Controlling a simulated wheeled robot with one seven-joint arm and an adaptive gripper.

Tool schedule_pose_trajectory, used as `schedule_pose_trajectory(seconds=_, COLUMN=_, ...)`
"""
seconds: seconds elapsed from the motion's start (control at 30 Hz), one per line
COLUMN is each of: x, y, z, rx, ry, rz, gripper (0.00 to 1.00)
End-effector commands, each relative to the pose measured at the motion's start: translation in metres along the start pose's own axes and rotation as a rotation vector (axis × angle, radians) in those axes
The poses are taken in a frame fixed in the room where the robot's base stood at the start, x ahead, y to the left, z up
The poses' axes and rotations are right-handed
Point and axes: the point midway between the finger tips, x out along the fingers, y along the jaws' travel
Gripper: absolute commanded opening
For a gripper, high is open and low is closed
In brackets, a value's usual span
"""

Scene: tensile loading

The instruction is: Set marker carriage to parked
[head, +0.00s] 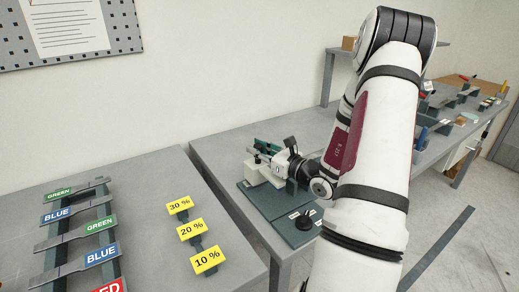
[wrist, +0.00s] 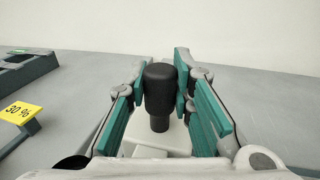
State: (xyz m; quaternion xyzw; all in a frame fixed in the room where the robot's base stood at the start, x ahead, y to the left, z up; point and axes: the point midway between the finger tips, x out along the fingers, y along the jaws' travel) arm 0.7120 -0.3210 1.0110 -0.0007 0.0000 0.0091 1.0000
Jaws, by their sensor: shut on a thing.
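The marker carriage appears as a pale block (wrist: 157,139) with an upright black knob (wrist: 160,97) in the wrist view. In the head view, the pale block (head: 269,176) sits on a dark green base plate (head: 262,199) on the middle bench, partly hidden by my gripper. My gripper (head: 265,151) is low over the block, its teal fingers on either side of the knob and shut on it. The carriage's track and any parked mark are hidden or too small to read.
A round black dial (head: 303,220) stands on the plate's front right, by small white labels. On the near left bench are yellow percent signs (head: 192,231) and a rack (head: 108,239) of labelled strips. My arm blocks the bench's right part. Another bench (head: 455,110) stands farther back.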

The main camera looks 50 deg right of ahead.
Motion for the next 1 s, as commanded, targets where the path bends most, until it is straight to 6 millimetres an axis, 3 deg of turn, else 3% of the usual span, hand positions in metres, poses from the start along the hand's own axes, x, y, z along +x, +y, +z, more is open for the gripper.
schedule_pose_trajectory(seconds=0.13, x=0.002, y=0.008, z=-0.001, rx=0.005, ry=0.000, rz=0.019, gripper=0.00)
schedule_pose_trajectory(seconds=0.17, x=0.002, y=0.008, z=-0.001, rx=0.005, ry=0.001, rz=0.019, gripper=0.28)
schedule_pose_trajectory(seconds=0.23, x=0.002, y=0.008, z=-0.001, rx=0.005, ry=0.000, rz=0.019, gripper=0.42)
schedule_pose_trajectory(seconds=0.67, x=-0.008, y=0.003, z=-0.001, rx=0.002, ry=0.001, rz=0.009, gripper=0.42)
schedule_pose_trajectory(seconds=1.0, x=-0.073, y=0.003, z=-0.001, rx=0.003, ry=0.002, rz=0.008, gripper=0.42)
